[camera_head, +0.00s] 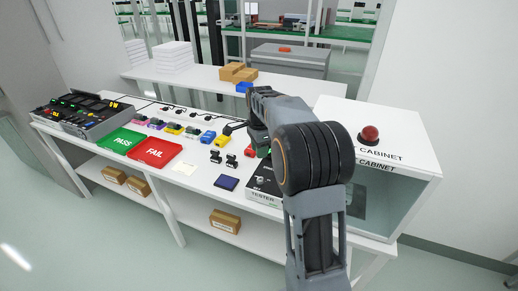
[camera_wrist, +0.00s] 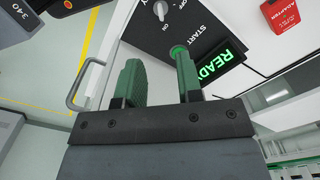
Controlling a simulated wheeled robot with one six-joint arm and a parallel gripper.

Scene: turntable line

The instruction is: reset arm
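My gripper (camera_wrist: 156,72) shows in the wrist view with two green fingers apart and nothing between them. Its right fingertip overlaps a green round button (camera_wrist: 178,50) beside the word START; I cannot tell whether they touch. The button is on the tester (camera_wrist: 222,28), whose display (camera_wrist: 222,65) reads READY in green. A knob (camera_wrist: 160,10) marked ON and OFF is beside it. In the head view my arm reaches over the tester (camera_head: 264,188) and hides much of it. My fingers are mostly hidden there.
A cabinet (camera_head: 410,170) with a red button (camera_head: 369,134) stands right of my arm. Left on the bench are a green PASS tray (camera_head: 121,141), a red FAIL tray (camera_head: 156,152) and several small coloured parts. A red adapter (camera_wrist: 282,14) is near the tester.

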